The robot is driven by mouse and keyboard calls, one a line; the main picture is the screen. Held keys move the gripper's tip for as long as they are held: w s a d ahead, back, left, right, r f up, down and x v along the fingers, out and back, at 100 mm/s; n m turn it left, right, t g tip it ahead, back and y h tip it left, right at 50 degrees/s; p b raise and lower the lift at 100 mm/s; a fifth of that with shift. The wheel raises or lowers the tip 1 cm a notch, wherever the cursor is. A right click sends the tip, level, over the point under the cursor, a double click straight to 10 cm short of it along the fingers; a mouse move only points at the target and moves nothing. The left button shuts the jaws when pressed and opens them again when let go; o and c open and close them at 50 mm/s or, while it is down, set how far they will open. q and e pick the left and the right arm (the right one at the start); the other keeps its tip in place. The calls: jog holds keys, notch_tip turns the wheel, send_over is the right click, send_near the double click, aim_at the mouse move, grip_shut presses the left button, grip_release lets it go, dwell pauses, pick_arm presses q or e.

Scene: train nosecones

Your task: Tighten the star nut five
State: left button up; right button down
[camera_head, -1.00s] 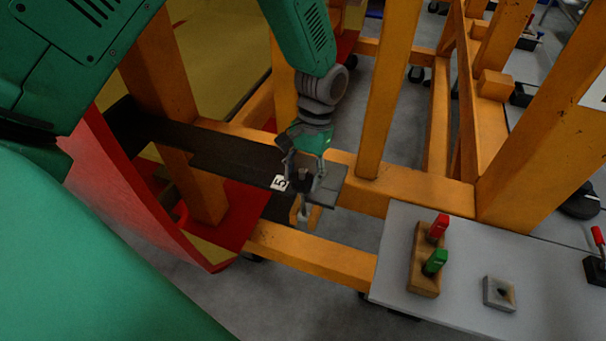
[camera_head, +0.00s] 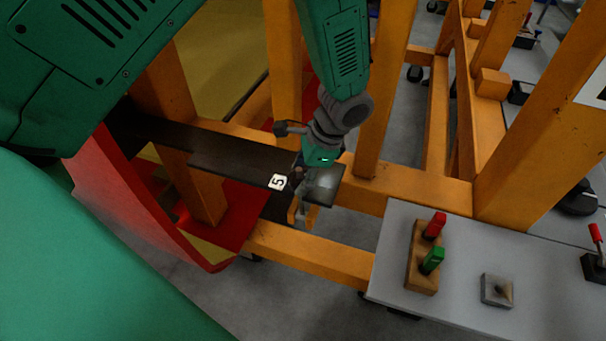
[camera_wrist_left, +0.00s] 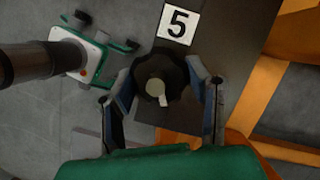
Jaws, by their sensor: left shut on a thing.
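The black star nut (camera_wrist_left: 158,80) sits by the white label with the number 5 (camera_wrist_left: 178,23), which also shows in the head view (camera_head: 278,182). The nut is on the dark bar (camera_head: 236,155), near the bar's right end. A round light stud end shows in the nut's middle. My left gripper (camera_wrist_left: 160,92) reaches down over the nut, one finger on each side of it, and is shut on it. In the head view my left gripper (camera_head: 304,180) hides most of the nut. My right gripper is not in view.
Orange frame posts (camera_head: 387,90) and beams (camera_head: 310,254) stand close around the arm. A red curved panel (camera_head: 140,205) is at left. A grey table (camera_head: 455,303) at right holds a wooden block with red and green handles (camera_head: 424,258) and a small square piece (camera_head: 497,291).

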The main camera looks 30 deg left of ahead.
pick_arm(q)
jog(key=shift+a+r+m+t+y, duration=0.15)
jog(key=shift+m+t+y, duration=0.25)
jog(key=shift+m, duration=1.2)
jog(key=o, duration=1.1)
jog(key=shift+o, duration=0.2)
jog(key=shift+a, duration=0.1)
